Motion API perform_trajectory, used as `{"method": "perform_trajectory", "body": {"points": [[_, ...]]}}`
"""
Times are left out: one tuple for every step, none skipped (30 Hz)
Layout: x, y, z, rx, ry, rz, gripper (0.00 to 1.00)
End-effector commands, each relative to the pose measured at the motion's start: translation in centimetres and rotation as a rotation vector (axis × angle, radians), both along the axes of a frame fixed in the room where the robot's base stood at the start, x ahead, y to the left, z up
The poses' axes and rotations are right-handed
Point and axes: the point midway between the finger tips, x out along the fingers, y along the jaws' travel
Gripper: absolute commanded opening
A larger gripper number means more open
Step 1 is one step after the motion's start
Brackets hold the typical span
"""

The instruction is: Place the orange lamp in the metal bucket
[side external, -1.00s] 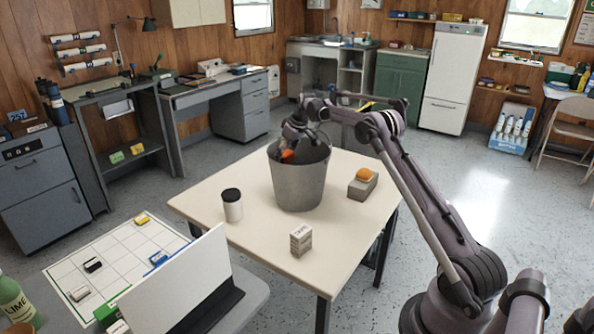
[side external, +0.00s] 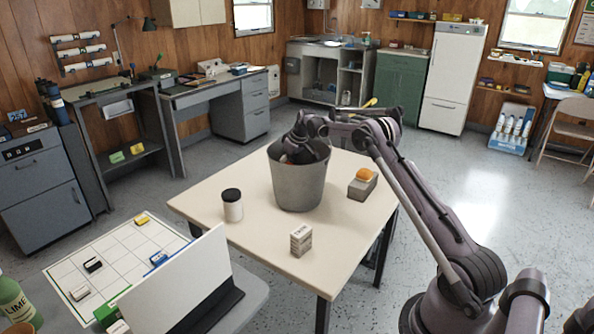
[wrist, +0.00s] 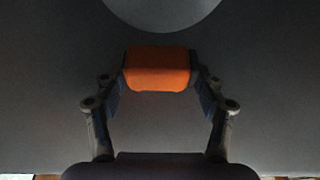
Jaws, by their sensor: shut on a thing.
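The metal bucket (side external: 299,188) stands upright on the cream table. My gripper reaches down through the bucket's open top, and its fingertips are hidden behind the bucket wall in the side view. In the wrist view my gripper (wrist: 158,80) is shut on the orange lamp (wrist: 158,68), with one finger on each side of it. The grey bucket interior (wrist: 60,110) surrounds the lamp there, and a paler round patch shows beyond it. I cannot tell whether the lamp touches the bucket's bottom.
On the table (side external: 245,265), a white jar with a dark lid (side external: 232,206) stands left of the bucket. A small box (side external: 300,240) stands in front. A grey block with an orange dome (side external: 362,184) sits to the right. A white panel (side external: 185,285) stands on the nearer table.

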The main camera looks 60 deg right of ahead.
Motion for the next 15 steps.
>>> {"method": "perform_trajectory", "body": {"points": [[0.01,0.0,-0.15,0.0,0.0,0.0,0.64],[0.01,0.0,-0.22,0.0,0.0,0.0,0.64],[0.0,-0.01,-0.32,0.0,0.0,0.0,0.64],[0.01,-0.01,-0.4,0.0,0.0,0.0,0.64],[0.01,0.0,-0.46,0.0,0.0,0.0,0.64],[0.02,0.0,-0.48,0.0,0.0,0.0,0.64],[0.01,0.0,-0.46,0.0,0.0,0.0,0.64],[0.01,0.0,-0.46,0.0,0.0,0.0,0.64],[0.01,0.0,-0.48,0.0,0.0,0.0,0.8],[0.01,0.0,-0.48,0.0,0.0,0.0,0.8],[0.0,0.0,-0.48,0.0,0.0,0.0,0.8],[0.0,0.0,-0.48,0.0,0.0,0.0,0.8],[0.0,0.0,-0.48,0.0,0.0,0.0,0.8],[0.0,0.0,-0.48,0.0,0.0,0.0,0.8],[0.0,0.0,-0.47,0.0,0.0,0.0,0.8]]}}
